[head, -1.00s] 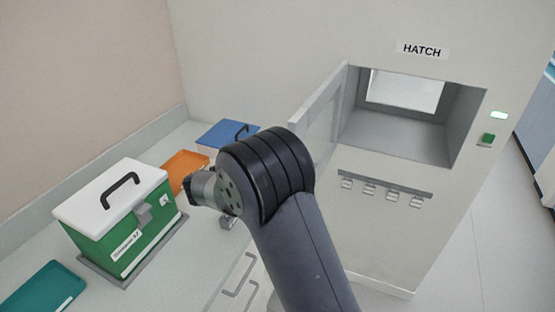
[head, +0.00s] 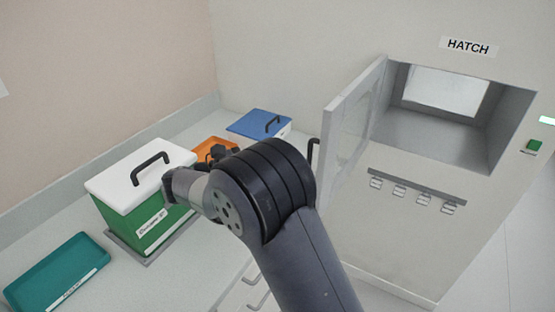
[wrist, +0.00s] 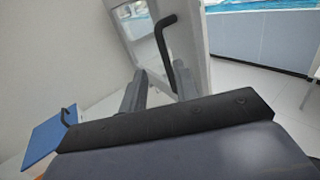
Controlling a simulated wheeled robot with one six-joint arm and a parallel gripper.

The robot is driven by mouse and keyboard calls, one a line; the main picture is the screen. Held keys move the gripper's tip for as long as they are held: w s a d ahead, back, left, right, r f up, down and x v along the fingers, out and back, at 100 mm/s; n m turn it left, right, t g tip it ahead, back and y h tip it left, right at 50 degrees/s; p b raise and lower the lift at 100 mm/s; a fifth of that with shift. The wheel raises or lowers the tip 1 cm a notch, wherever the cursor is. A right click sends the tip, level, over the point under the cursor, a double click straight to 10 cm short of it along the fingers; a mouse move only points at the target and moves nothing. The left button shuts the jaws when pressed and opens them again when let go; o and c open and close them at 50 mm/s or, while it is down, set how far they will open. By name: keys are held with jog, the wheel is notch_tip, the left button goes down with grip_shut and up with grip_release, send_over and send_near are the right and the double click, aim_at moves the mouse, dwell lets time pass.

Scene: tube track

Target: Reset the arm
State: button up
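My arm's dark elbow fills the middle of the head view, and my gripper is hidden behind it there. In the wrist view my gripper (wrist: 158,88) shows two grey fingers apart with a gap between them and nothing held. The hatch door (head: 352,130) stands open on the left of its opening. Its black bar handle (wrist: 165,48) shows beyond the fingers in the wrist view; I cannot tell how far off it is. The handle also shows in the head view (head: 313,156), just right of my arm.
On the left counter are a green box with a white lid (head: 140,185), a teal tray (head: 58,272), an orange tray (head: 212,148) and a blue-lidded box (head: 259,123). The hatch opening (head: 440,135) looks empty. Clips (head: 412,194) hang below it. Open floor lies at the right.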

aim_at(311, 150)
jog(key=shift+d, duration=0.1)
jog(key=p+x, duration=0.1)
jog(key=x, duration=0.4)
jog(key=p+x, duration=0.1)
jog(key=x, duration=0.5)
jog(key=shift+s+d, duration=0.1)
jog(key=shift+s, duration=0.15)
